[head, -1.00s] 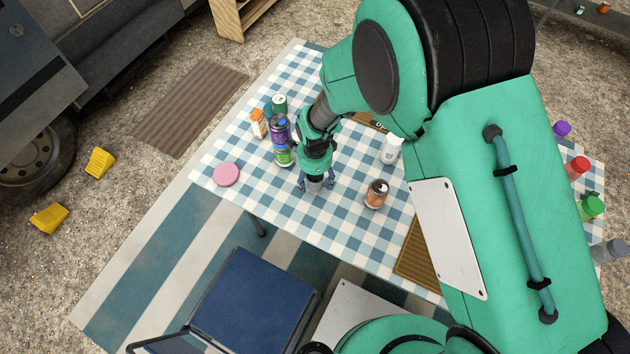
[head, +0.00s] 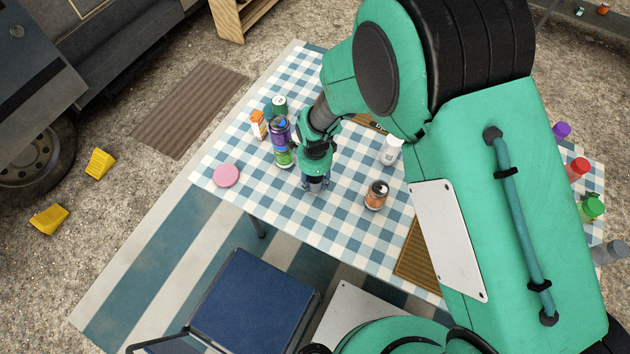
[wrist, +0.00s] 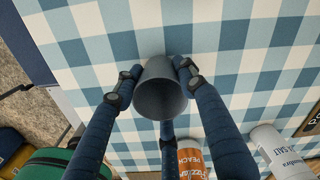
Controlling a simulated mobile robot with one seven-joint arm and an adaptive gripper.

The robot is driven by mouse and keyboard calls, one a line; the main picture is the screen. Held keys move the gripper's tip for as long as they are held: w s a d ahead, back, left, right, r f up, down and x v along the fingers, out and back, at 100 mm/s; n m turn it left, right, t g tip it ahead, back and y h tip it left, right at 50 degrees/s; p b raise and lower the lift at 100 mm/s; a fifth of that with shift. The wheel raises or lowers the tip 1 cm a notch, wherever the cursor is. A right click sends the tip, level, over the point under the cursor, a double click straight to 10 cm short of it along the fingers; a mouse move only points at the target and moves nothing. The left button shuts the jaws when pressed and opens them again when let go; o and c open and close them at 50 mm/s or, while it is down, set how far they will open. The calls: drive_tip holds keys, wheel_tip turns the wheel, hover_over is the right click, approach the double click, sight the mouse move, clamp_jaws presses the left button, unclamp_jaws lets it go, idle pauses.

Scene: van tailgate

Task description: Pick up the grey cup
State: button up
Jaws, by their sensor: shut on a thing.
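The grey cup (wrist: 160,93) stands between the fingers of my gripper (wrist: 158,80) in the wrist view, its open mouth facing the camera. There the cup is mostly hidden by the gripper. I cannot tell whether the cup touches the table.
An orange can (head: 376,195) stands to the right of my gripper, and a white salt container (head: 391,150) is behind it. A pink disc (head: 226,175) lies at the left edge.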

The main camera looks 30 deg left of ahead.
drive_tip(key=shift+r, duration=0.5)
wheel_tip(320, 180, up, 3)
drive_tip(key=shift+p, duration=0.75)
drive_tip(key=s+d, duration=0.3)
drive_tip(key=d, duration=0.1)
drive_tip(key=s+d+p, duration=0.1)
drive_tip(key=s+d, duration=0.2)
drive_tip(key=s, duration=0.1)
drive_tip(key=s+d+r+p, duration=0.1)
drive_tip(key=s+d, duration=0.3)
drive_tip(key=shift+d, duration=0.3)
